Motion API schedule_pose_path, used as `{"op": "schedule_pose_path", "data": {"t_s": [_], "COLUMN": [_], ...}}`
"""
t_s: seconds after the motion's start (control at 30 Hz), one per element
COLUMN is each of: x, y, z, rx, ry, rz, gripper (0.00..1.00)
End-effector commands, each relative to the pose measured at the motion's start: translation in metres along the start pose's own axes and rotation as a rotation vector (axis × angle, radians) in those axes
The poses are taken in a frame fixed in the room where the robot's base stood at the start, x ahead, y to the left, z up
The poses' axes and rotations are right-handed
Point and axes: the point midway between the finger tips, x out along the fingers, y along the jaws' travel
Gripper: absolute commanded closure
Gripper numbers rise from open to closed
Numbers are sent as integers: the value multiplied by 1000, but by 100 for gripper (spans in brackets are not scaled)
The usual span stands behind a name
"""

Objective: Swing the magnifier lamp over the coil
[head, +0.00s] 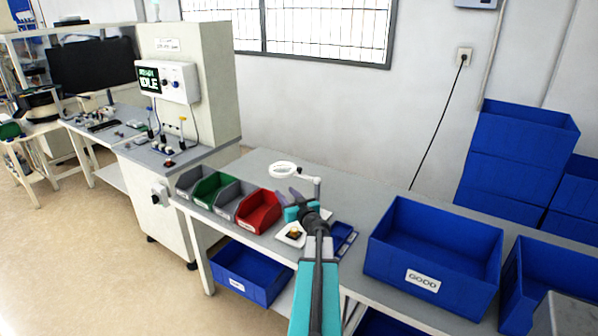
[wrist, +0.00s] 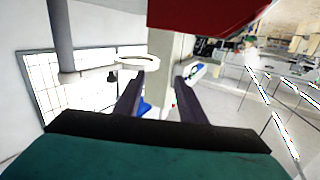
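The magnifier lamp has a white ring head (head: 283,169) on a thin arm, which runs right to an upright post (head: 317,187) at the bench. In the wrist view its ring (wrist: 138,62) shows edge-on, beyond the left fingertip, with the post (wrist: 60,35) at upper left. A small dark and yellowish piece, perhaps the coil (head: 295,234), lies in a white dish in front of the lamp. My gripper (head: 286,196) is close to the lamp, between ring and dish in the picture. In the wrist view its fingers (wrist: 157,84) are apart and hold nothing.
Red (head: 259,212), grey and green (head: 207,188) bins stand left of the dish. A flat blue tray (head: 342,237) is partly behind my arm.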

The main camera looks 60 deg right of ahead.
Motion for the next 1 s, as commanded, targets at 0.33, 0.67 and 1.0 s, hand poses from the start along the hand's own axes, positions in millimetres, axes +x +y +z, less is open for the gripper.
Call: {"op": "schedule_pose_path", "data": {"t_s": [0.33,0.67,1.0], "x": [-39,-44,-38], "y": [87,94,95], "z": [-37,-41,-41], "rx": [-34,-37,-36], "ry": [37,39,39], "rz": [60,64,65], "gripper": [63,63,63]}}
